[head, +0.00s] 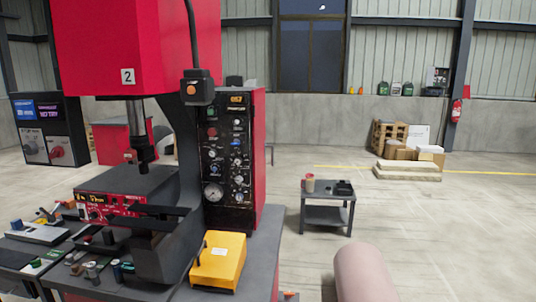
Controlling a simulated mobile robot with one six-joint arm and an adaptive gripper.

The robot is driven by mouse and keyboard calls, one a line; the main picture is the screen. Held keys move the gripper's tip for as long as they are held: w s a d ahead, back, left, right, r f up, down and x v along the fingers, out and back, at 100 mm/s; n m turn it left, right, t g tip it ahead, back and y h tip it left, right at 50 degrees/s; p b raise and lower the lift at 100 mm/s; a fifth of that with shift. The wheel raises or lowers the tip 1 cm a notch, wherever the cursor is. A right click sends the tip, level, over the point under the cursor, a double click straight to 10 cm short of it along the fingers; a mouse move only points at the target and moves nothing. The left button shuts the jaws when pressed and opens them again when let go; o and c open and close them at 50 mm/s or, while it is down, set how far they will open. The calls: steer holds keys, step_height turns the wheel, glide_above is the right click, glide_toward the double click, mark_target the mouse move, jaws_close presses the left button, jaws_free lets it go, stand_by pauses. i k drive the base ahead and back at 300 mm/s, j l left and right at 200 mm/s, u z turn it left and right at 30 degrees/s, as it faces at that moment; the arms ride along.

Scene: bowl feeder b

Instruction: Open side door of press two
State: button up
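Press two (135,45) stands at the left in the head view, with a red upper body and a white plate marked 2. A dark ram (141,135) hangs above its dark bed. A control cabinet (230,150) stands at its right, with a black front of knobs, lamps and a round gauge, and a red right side. I cannot make out a separate side door, a handle or a gap on the press. My gripper is not in view.
A yellow box (219,261) with an upright lever sits on the press's front ledge. A small grey cart (325,212) carrying a cup stands to the right. Pallets and boxes (408,155) lie by the back wall. The floor between is mostly clear.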

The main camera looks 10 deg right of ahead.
mark_target(258, 99)
steer(key=i+l+u, duration=0.3)
steer(key=i+l, duration=0.6)
steer(key=i, duration=0.35)
steer(key=i+l+u, duration=0.3)
steer(key=i+l, duration=0.85)
